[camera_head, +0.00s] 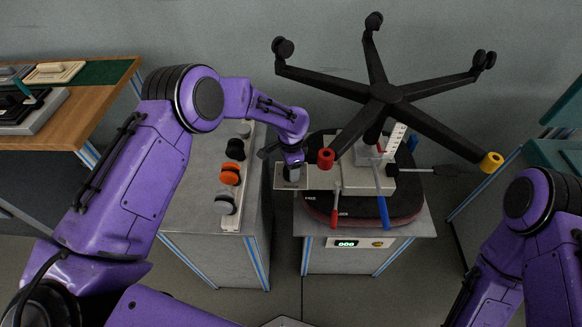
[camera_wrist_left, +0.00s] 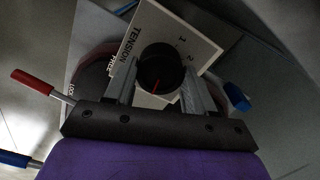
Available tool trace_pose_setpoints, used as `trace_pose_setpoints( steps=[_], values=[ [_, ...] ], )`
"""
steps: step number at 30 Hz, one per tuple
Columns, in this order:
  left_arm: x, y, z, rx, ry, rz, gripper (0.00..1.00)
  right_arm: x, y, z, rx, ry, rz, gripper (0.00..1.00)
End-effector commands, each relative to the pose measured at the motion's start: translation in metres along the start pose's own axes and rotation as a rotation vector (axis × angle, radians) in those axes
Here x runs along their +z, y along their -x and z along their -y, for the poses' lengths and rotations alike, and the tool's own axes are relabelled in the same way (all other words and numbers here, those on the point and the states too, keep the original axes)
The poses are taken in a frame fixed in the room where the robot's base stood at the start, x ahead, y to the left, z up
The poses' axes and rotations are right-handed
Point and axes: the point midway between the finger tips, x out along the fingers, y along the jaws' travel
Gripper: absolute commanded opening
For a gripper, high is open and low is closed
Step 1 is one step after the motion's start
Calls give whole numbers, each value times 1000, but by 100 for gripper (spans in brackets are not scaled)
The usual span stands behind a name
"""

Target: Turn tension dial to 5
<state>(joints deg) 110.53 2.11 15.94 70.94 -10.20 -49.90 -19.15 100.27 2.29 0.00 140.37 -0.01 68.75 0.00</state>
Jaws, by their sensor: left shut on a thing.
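The tension dial (camera_wrist_left: 160,68) is a round black knob with a red pointer line, on a white plate (camera_wrist_left: 190,35) printed TENSION, with the numerals 1 and 2 readable. The pointer lies on the side of the knob toward my gripper's palm; the numeral it faces is hidden. My left gripper (camera_wrist_left: 157,80) is shut on the dial, one finger on each side. In the head view my left gripper (camera_head: 292,168) reaches down over the plate (camera_head: 281,181) and mostly hides the dial. My right arm shows at the right edge, but its gripper is out of view.
An upturned black chair base (camera_head: 385,92) with castors stands over the dark seat (camera_head: 318,206), close right of my left gripper. A red lever (camera_head: 335,210) and a blue lever (camera_head: 383,209) stick out in front. A grey cabinet (camera_head: 190,195) with several knobs stands to the left.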

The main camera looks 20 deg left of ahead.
Motion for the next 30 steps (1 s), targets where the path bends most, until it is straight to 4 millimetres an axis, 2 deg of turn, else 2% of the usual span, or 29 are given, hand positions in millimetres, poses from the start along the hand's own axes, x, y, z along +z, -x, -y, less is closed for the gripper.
trace_pose_setpoints(
  steps=[6, 7, 9, 17, 20, 30],
  values=[
    [0, 1, 1, -3, -3, 1, 24, 0, 0, 0, 0, 0, 0, 0],
    [0, 1, 1, -3, -3, 1, 61, 0, 0, 0, 0, 0, 0, 0],
    [0, 1, 1, -3, -2, 1, 80, 0, 0, 0, 0, 0, 0, 0],
    [0, 1, 0, -1, -1, 0, 80, 0, 0, 0, 0, 0, 0, 0],
    [0, 8, 1, -2, -1, 0, 80, 1, -2, 0, 0, 0, 0, 0],
    [0, 83, 1, -4, -1, -2, 80, 5, -11, 1, 0, 0, 0, 0]
  ],
)
